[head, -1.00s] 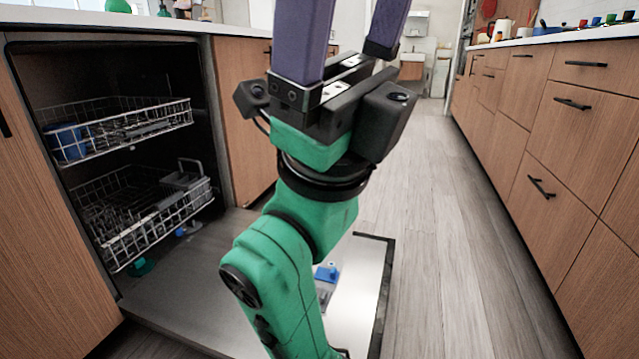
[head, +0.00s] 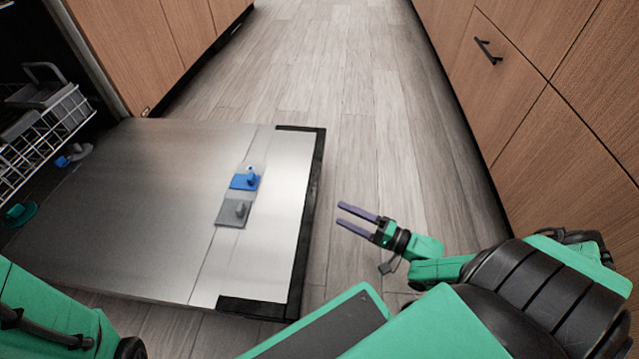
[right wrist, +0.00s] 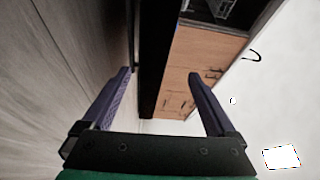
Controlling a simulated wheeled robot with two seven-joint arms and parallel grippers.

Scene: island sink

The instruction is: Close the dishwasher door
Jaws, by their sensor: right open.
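The dishwasher door (head: 150,190) lies folded down flat, its steel inner face up, with a black outer edge (head: 311,190). A blue and a grey dispenser part sit on it. The dishwasher opening is at the left, with a wire rack (head: 45,140) partly in view. My right gripper (head: 340,214) is low, just right of the door's outer edge, apart from it. Its purple fingers point left toward the door. In the right wrist view the two fingers (right wrist: 160,75) are spread with nothing between them. My left arm shows at lower left; its gripper is out of view.
Wooden cabinets with a black handle (head: 488,52) line the right side. More cabinets (head: 150,40) stand beyond the dishwasher at upper left. The wooden floor (head: 340,100) between them is clear.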

